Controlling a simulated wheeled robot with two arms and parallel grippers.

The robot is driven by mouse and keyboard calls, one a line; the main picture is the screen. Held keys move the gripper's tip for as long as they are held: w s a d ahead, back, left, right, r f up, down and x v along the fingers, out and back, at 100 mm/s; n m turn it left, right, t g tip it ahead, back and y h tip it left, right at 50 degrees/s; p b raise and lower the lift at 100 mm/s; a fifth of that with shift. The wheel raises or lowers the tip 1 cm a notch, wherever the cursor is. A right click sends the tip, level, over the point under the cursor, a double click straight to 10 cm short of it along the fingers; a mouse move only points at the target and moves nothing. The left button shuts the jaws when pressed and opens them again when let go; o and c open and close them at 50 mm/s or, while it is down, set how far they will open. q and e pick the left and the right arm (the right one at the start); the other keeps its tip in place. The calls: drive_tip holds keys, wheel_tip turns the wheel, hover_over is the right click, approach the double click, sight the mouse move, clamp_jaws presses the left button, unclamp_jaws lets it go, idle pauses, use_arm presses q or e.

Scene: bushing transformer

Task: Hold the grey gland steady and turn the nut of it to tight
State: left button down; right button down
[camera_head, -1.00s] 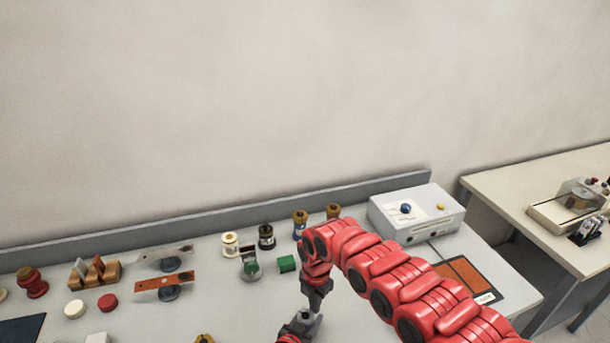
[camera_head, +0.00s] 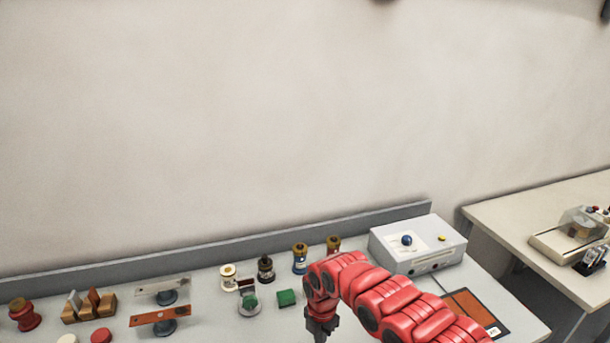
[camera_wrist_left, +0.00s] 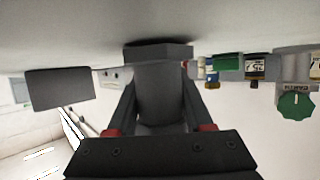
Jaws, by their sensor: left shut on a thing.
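In the left wrist view, my left gripper (camera_wrist_left: 158,90) is shut on the grey gland (camera_wrist_left: 158,108), with one finger on each side of its round body. A wider dark grey hexagonal part (camera_wrist_left: 158,51), which looks like the nut, sits at the far end of the body. In the head view, my right gripper (camera_head: 320,327) points down at the bottom edge. Its fingertips are cut off, so I cannot tell its opening or whether it touches anything. My left gripper and the gland are out of the head view.
A white box with a blue knob (camera_head: 418,245) stands behind my right arm. Several spools and bushings (camera_head: 265,269), a green block (camera_head: 287,298) and two raised bars (camera_head: 160,317) occupy the bench to the left. A second table (camera_head: 530,225) stands right.

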wheel_tip(320, 180, up, 5)
drive_tip(key=shift+r, duration=0.2)
idle(0.3)
use_arm(q)
drive_tip(key=shift+c, duration=1.1)
unclamp_jaws()
